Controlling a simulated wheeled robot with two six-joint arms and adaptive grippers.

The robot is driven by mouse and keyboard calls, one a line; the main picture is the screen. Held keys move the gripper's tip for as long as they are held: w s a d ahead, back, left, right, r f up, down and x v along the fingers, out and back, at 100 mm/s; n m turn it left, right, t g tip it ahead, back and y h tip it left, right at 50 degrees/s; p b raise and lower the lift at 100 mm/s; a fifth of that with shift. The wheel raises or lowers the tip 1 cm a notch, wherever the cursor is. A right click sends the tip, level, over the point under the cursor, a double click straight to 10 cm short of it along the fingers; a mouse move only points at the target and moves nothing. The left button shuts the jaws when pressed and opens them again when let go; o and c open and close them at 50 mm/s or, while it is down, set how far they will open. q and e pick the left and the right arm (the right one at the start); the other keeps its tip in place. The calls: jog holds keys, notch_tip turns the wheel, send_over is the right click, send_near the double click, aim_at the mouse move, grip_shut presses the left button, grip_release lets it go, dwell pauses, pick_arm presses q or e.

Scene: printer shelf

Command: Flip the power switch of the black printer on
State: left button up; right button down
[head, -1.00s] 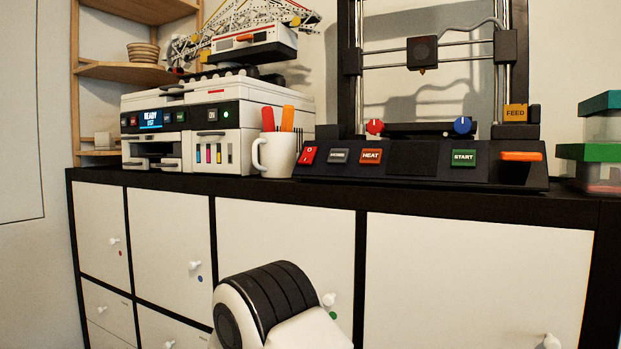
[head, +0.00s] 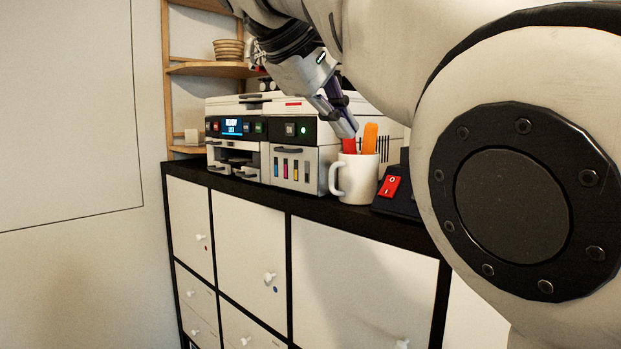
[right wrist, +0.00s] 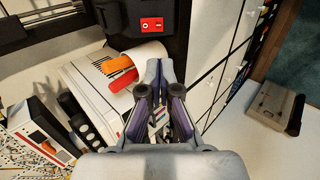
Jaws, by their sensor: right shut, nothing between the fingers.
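The black printer's dark base (head: 402,201) shows at the right of the head view, mostly hidden behind my right arm. Its red power switch (head: 390,186), marked O and I, sits on the left end of the base. In the right wrist view the switch (right wrist: 151,24) lies at the top, on the dark base (right wrist: 185,20). I cannot tell which way it is pressed. My right gripper (head: 346,130) is shut and empty. It hangs above the mug's rim, left of and apart from the switch. In the right wrist view the gripper (right wrist: 158,66) points toward the mug. My left gripper is out of view.
A white mug (head: 359,180) with red and orange tools stands between the white printer (head: 310,169) and the black printer, close below my right gripper. The black shelf top (head: 310,204) has a narrow front edge. A wooden rack (head: 190,69) stands behind.

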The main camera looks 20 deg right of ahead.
aim_at(385, 193)
jog(key=x, duration=1.4)
jog(key=shift+d+f, duration=0.1)
jog(key=shift+d, duration=0.1)
jog(key=shift+w+a, duration=0.1)
